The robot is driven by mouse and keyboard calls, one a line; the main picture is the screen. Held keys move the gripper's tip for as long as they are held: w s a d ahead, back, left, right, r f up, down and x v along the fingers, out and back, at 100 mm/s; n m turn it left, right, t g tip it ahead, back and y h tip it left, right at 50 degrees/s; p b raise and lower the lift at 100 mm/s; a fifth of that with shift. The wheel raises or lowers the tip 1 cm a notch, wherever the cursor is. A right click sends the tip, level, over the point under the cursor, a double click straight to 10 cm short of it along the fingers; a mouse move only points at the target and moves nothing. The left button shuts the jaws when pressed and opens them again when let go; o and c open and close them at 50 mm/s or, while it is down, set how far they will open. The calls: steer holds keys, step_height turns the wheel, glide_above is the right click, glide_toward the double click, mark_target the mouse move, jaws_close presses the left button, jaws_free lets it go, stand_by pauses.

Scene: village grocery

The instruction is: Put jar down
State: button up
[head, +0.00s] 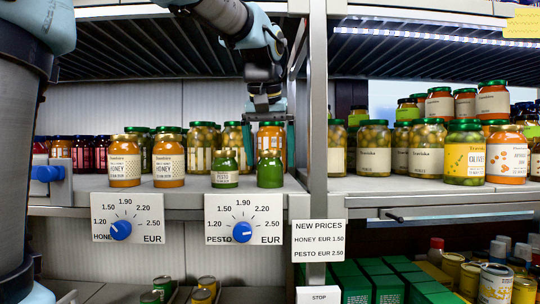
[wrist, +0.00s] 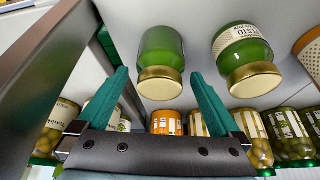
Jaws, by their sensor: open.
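Two small green pesto jars stand upright on the middle shelf. The right one (head: 270,169) shows no label to the head camera; the left one (head: 225,169) has a white PESTO label. My gripper (head: 268,117) is above the right jar, fingers apart, holding nothing. In the wrist view, which looks upside down, the right jar (wrist: 162,55) with its gold lid lies in line with the gap between the open fingers (wrist: 160,75), clear of both. The labelled jar (wrist: 243,52) is outside the fingers, to the right.
Two honey jars (head: 125,161) (head: 169,157) stand left on the same shelf (head: 200,198). Taller jars stand close behind. A grey post (head: 318,130) is right of the pesto jars. Price dials, honey (head: 121,230) and pesto (head: 242,232), hang below the edge, beside a NEW PRICES sign (head: 318,240).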

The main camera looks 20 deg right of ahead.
steer(key=b+v, duration=0.1)
steer(key=v, duration=1.1)
